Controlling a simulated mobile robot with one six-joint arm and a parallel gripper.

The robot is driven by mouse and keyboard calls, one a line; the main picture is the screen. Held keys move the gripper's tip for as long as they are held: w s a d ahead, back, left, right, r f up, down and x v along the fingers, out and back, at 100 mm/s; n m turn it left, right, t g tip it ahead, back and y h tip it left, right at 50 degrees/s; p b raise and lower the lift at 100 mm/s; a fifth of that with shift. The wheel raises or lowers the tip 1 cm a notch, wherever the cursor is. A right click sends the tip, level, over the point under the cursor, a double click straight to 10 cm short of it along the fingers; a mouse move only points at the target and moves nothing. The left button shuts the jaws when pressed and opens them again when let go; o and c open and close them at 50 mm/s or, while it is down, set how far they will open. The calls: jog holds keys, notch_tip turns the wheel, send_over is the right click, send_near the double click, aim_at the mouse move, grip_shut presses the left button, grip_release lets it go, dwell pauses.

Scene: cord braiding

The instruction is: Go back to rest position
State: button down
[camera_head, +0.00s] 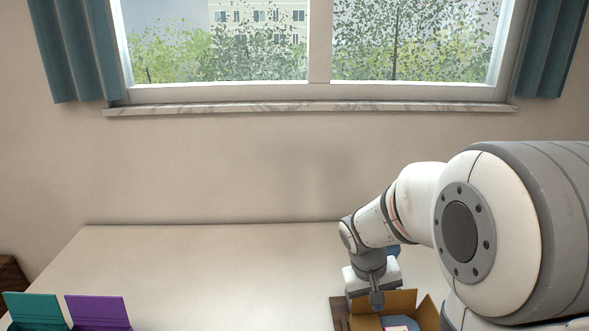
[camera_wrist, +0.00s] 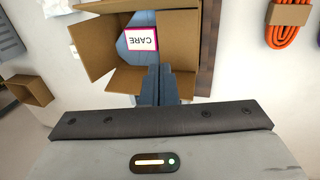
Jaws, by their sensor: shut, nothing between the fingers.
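My gripper (camera_head: 376,301) points down at the near edge of the table, just above or beside an open cardboard box (camera_head: 402,301). In the wrist view my gripper (camera_wrist: 160,86) has its two dark fingers together with nothing between them. The box (camera_wrist: 181,37) lies just beyond the fingertips with its flaps spread. Inside it are a blue item (camera_wrist: 136,40) and a pink-edged card (camera_wrist: 141,39) reading CARE, upside down in this view. The fingers cover part of a flap. Whether they touch it I cannot tell.
A teal box (camera_head: 32,309) and a purple box (camera_head: 98,311) stand at the front left. The table (camera_head: 210,265) is clear between them and my arm. The wrist view shows an orange cord bundle (camera_wrist: 285,22), a small open carton (camera_wrist: 30,90) and a brown wooden strip (camera_wrist: 207,50).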

jog(key=s+a+r+t+y, duration=0.2)
jog(key=s+a+r, duration=0.3)
jog(key=s+r, duration=0.4)
jog(key=s+y, duration=0.1)
jog(key=s, duration=0.3)
jog(key=shift+t, duration=0.4)
jog(key=shift+a, duration=0.1)
